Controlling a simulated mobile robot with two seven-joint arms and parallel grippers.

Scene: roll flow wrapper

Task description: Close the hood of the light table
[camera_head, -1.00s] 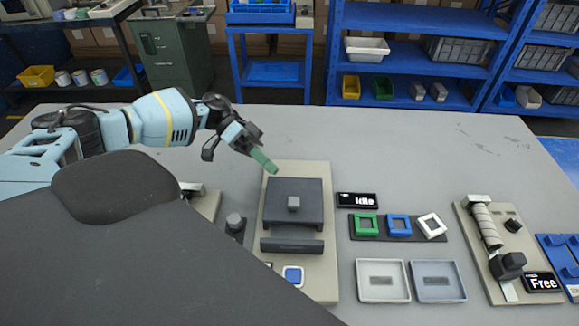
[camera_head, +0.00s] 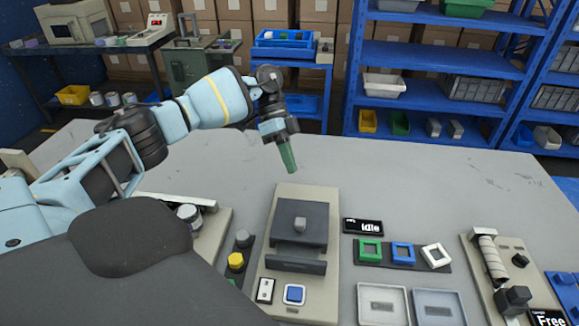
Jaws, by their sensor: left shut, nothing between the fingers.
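A machine with a beige base (camera_head: 325,268) stands on the table in the middle of the camera_head view. On it sits a dark grey hood-like block (camera_head: 319,222) with a small grey knob (camera_head: 300,225) on top. A dark bar (camera_head: 296,265) lies in front of it, with a gap between them. I cannot tell for sure whether the hood is open or closed. My left gripper (camera_head: 290,168) has green fingers, shut and empty. It points down above the table, behind the knob and apart from the machine. My right gripper is not in view.
An "Idle" display (camera_head: 363,227) stands right of the machine, by green, blue and white square frames (camera_head: 403,253). Two trays (camera_head: 383,303) lie in front. A roller device (camera_head: 492,262) with a "Free" display stands at right. A yellow button (camera_head: 236,261) is at left. The table's back is clear.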

